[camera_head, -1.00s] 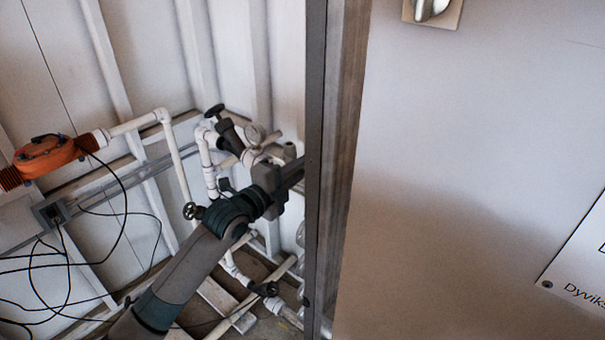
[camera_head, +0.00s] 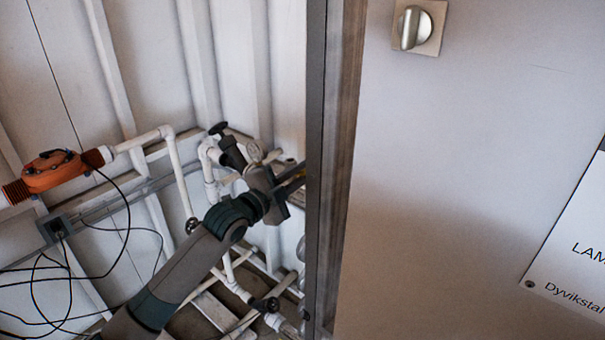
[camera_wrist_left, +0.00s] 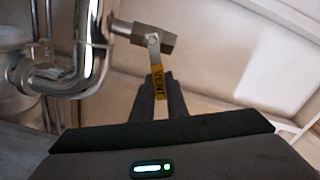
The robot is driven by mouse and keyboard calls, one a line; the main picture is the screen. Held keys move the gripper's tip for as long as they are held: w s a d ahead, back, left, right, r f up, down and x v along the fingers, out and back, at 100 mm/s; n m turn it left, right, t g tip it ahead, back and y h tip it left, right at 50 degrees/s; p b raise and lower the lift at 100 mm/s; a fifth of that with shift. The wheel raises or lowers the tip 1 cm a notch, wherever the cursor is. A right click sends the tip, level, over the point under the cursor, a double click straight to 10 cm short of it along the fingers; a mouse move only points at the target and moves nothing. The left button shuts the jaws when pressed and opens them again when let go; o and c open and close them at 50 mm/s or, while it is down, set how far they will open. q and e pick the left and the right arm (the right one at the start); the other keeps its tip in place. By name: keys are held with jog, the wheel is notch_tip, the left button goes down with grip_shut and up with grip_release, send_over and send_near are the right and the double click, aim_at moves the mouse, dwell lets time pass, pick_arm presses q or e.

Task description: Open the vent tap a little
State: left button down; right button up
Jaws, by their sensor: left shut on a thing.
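The vent tap shows in the left wrist view: a metal body (camera_wrist_left: 150,38) on the pipework, with a flat metal lever whose yellow sleeve (camera_wrist_left: 158,82) reads VENT. The lever hangs toward my gripper. My left gripper (camera_wrist_left: 160,98) is shut on the yellow sleeve, with dark fingers on both sides of it. In the head view my left gripper (camera_head: 291,186) reaches to the grey upright edge, which hides what lies beyond. The tap is not clear in the head view. My right gripper is in neither view.
A grey frame edge (camera_head: 315,170) and a large pale panel with a turn knob (camera_head: 414,28) stand close on the right. White pipes (camera_head: 210,180), a dark-handled valve (camera_head: 230,150) and an orange unit (camera_head: 55,172) with loose black cables lie around my arm. A chrome pipe bend (camera_wrist_left: 75,75) is left of the tap.

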pick_arm(q)
jog(key=shift+f, duration=0.1)
jog(key=c, duration=1.7)
grip_release()
jog(key=shift+c, duration=0.2)
jog(key=shift+s+a+b, duration=0.3)
jog(key=shift+s+a, duration=0.1)
jog(key=shift+s, duration=0.1)
jog(key=b+v, duration=0.5)
jog(key=v, duration=1.1)
